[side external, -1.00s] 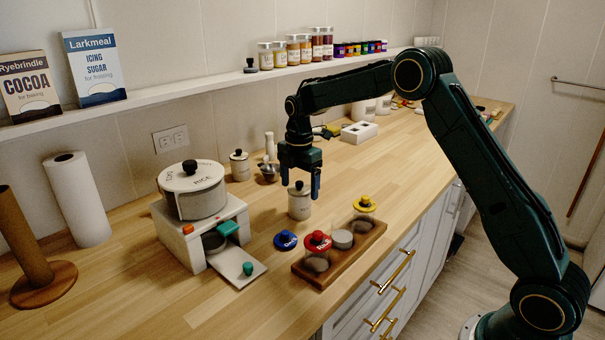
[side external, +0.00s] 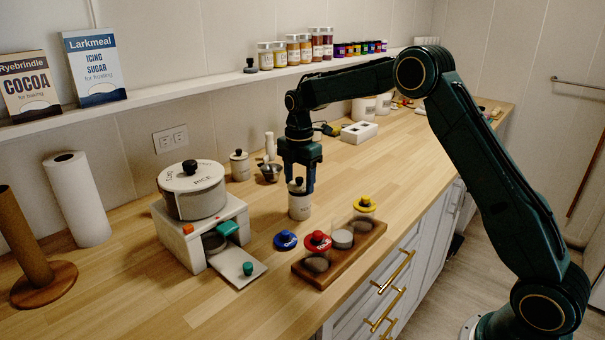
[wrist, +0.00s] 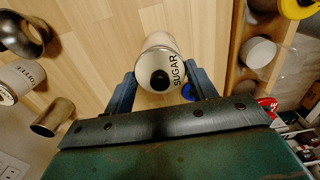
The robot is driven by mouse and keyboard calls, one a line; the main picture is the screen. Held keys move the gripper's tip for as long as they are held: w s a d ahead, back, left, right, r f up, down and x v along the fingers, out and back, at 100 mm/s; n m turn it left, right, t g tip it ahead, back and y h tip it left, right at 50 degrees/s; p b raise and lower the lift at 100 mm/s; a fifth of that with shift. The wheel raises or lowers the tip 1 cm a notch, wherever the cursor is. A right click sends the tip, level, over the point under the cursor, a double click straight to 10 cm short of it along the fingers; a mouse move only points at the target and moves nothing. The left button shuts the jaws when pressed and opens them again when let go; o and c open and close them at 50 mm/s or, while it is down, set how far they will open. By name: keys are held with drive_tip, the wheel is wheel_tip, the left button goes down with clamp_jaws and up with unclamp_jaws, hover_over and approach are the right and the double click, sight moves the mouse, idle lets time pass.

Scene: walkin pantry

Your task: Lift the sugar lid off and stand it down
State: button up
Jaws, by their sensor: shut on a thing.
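The sugar canister (side external: 299,208) is a pale upright pot on the wooden counter. Its lid (side external: 297,187) is light with a black knob; in the wrist view the lid (wrist: 157,62) reads SUGAR and sits on the canister, with no clear gap visible. My gripper (side external: 301,187) points straight down over it, one finger on each side of the lid. In the wrist view my gripper (wrist: 163,80) is shut on the lid, with the black knob between the fingers. The exact contact points are partly hidden.
A wooden tray (side external: 358,250) with jars and red and yellow lids stands to the right. A blue lid (side external: 285,240) lies in front of the canister. A white stand (side external: 207,234) with the rice pot (side external: 193,203) is left. Another canister (side external: 240,168) stands behind. Bare counter lies between.

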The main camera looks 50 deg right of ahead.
wheel_tip(320, 180, up, 19)
idle(0.6)
drive_tip(key=shift+r, duration=0.4)
idle(0.6)
drive_tip(key=shift+r, duration=0.95)
hover_over(263, 222)
wheel_tip(263, 222, down, 9)
drive_tip(key=shift+a+f, duration=0.1)
drive_tip(key=shift+f, duration=0.15)
drive_tip(key=shift+f, duration=0.1)
wheel_tip(263, 222, down, 20)
drive_tip(key=shift+r, duration=0.15)
idle(1.0)
